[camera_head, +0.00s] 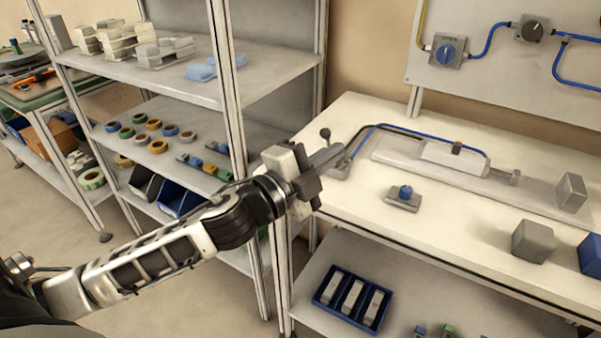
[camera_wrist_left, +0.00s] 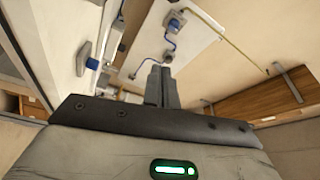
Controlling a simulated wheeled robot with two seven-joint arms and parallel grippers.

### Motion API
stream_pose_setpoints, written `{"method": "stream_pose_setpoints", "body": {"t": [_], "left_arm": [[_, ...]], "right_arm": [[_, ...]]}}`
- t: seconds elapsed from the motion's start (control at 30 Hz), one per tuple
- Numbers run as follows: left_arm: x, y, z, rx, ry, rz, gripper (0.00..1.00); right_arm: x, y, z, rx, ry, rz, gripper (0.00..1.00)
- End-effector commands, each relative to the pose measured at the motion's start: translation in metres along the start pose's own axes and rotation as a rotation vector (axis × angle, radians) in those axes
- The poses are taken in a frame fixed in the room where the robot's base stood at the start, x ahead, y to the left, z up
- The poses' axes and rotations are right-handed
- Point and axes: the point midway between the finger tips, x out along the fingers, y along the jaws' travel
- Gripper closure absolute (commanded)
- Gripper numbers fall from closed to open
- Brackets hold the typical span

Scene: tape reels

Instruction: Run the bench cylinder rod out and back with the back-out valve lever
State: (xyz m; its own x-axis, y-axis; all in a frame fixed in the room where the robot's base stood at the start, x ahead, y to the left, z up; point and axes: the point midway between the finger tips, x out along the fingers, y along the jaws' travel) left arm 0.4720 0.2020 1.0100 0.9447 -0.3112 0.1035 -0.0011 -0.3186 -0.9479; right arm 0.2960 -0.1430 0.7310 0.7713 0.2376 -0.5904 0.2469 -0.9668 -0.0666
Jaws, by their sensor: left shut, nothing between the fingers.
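The valve lever (camera_head: 325,133) has a dark round knob and stands on a small grey valve base (camera_head: 337,172) at the bench's left end. My left gripper (camera_head: 333,156) is shut and empty. Its fingertips overlap the valve in the head view and partly hide it; whether they touch the lever I cannot tell. The white bench cylinder (camera_head: 455,158) lies on a grey plate, with a blue hose running to it from the valve. Its rod end (camera_head: 515,177) shows just beyond the cylinder's right end. In the left wrist view the closed fingers (camera_wrist_left: 161,84) point towards the wall panel.
A blue-knobbed unit (camera_head: 404,196) sits near the bench's front. Grey blocks (camera_head: 571,193) (camera_head: 533,241) and a blue block (camera_head: 591,254) stand at the right. A wall panel (camera_head: 480,75) carries switches. A shelf rack (camera_head: 228,90) with tape reels stands left, its post close behind my arm.

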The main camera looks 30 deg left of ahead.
Motion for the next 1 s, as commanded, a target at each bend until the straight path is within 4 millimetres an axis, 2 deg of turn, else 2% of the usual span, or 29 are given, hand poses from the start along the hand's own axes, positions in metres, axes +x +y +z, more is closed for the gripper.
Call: {"method": "stream_pose_setpoints", "body": {"t": [0.03,0.2,0.4,0.6,1.0], "left_arm": [[-0.012,0.006,0.002,0.000,-0.002,0.004,1.00],[-0.041,0.008,0.001,0.000,0.000,0.002,1.00],[-0.061,0.007,0.000,0.000,0.000,0.000,1.00],[-0.068,0.006,0.000,0.002,0.001,-0.002,1.00],[-0.068,0.005,0.000,0.002,0.001,-0.002,1.00]], "right_arm": [[0.004,0.000,0.004,0.002,0.002,-0.003,0.44],[0.006,0.000,-0.002,0.011,0.030,-0.009,0.44],[0.006,-0.001,-0.008,0.019,0.050,-0.014,0.44],[0.006,-0.003,-0.008,0.033,0.053,-0.015,0.44],[0.006,-0.003,-0.007,0.038,0.048,-0.014,0.44]]}}
